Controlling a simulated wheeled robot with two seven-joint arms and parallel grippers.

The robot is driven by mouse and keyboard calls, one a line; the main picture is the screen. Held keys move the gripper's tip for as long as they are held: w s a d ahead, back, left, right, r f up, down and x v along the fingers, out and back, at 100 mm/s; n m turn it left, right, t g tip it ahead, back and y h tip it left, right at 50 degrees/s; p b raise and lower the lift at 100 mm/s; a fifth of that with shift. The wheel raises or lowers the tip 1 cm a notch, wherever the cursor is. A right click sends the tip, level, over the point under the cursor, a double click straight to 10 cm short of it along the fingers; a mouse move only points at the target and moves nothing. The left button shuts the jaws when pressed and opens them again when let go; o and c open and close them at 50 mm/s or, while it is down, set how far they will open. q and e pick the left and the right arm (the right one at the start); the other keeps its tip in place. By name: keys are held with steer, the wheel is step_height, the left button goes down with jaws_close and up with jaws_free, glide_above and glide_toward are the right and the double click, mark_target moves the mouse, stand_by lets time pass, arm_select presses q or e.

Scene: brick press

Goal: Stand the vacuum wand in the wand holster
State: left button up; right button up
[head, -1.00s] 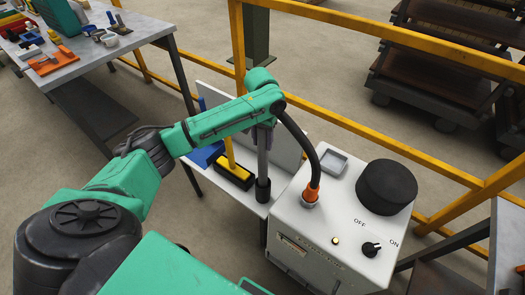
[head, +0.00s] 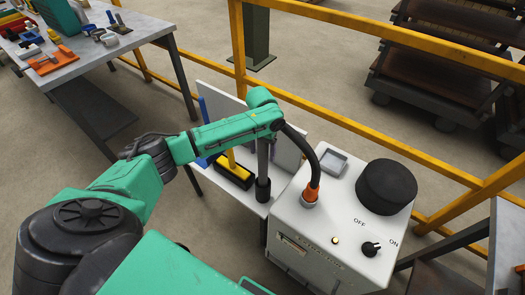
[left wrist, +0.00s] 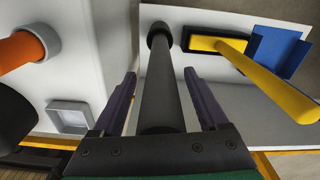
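The vacuum wand (head: 263,160), a grey tube, stands upright beside the white vacuum unit (head: 338,225). Its lower end sits in the dark round wand holster (head: 263,189) on the light shelf; the holster also shows in the left wrist view (left wrist: 157,36). A black hose (head: 298,140) runs from the wand's top area to the orange fitting on the unit. My left gripper (left wrist: 160,73) is open, with its fingers on either side of the wand and gaps showing on both sides. In the head view the arm hides the wand's upper part. My right gripper is not in view.
A yellow-handled brush (head: 233,170) and a blue item (left wrist: 275,52) are beside the wand on the shelf. A light panel (head: 222,103) stands behind. The unit carries a grey tray (head: 333,161), a black cylinder (head: 386,186) and an OFF/ON knob (head: 371,248). Yellow rails (head: 350,125) run behind.

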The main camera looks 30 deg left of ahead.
arm_select(q)
steer(key=r, duration=1.2)
steer(key=shift+s+r, duration=0.15)
steer(key=shift+s, duration=0.1)
